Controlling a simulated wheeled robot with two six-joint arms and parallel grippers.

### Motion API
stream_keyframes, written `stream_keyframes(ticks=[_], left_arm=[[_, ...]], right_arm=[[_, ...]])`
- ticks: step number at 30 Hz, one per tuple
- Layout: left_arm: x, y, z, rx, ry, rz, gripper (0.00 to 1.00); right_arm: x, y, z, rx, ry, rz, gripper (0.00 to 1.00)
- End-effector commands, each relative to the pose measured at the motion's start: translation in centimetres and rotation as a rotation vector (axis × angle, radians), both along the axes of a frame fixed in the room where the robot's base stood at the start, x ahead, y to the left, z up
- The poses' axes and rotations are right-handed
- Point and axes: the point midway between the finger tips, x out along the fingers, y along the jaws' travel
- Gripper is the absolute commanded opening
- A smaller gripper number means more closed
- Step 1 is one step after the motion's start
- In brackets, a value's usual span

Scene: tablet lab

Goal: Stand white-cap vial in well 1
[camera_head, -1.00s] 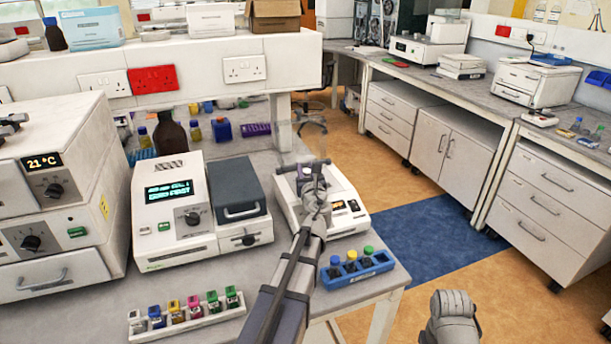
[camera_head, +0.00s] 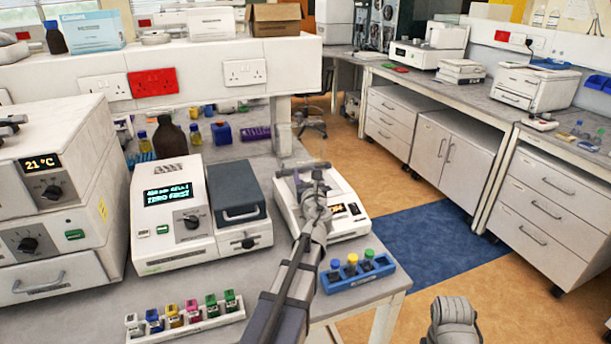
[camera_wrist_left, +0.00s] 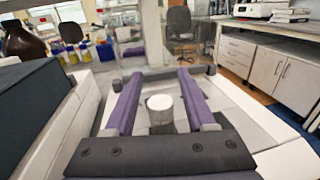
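A white-capped vial (camera_wrist_left: 160,104) stands between the purple fingers of my left gripper (camera_wrist_left: 159,76) in the left wrist view. A gap shows on each side of the vial, so the fingers look open around it. In the head view my left gripper (camera_head: 311,175) is over the white balance-like device (camera_head: 345,223), and the vial cannot be made out there. The blue rack (camera_head: 358,281) sits in front of that device at the bench corner. It holds blue, yellow and green-capped vials; its well numbers are unreadable. My right gripper is not in view; only part of that arm shows.
A white instrument with a lit display (camera_head: 167,193) stands left of the device. A white strip (camera_head: 186,329) of several coloured-cap vials lies at the bench front. A brown bottle (camera_head: 169,136) stands behind. The bench's right edge is close to the blue rack.

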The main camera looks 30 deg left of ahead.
Motion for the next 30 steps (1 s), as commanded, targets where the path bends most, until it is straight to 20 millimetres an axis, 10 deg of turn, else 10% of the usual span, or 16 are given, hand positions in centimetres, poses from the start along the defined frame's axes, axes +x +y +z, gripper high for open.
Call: stream_keyframes(ticks=[14,30], left_arm=[[0.0,0.0,2.0,0.000,0.000,0.000,0.59],[-8.6,-6.7,1.2,0.000,0.000,-0.001,0.59]], right_arm=[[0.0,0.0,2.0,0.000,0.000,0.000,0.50],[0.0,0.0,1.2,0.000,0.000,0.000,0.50]])
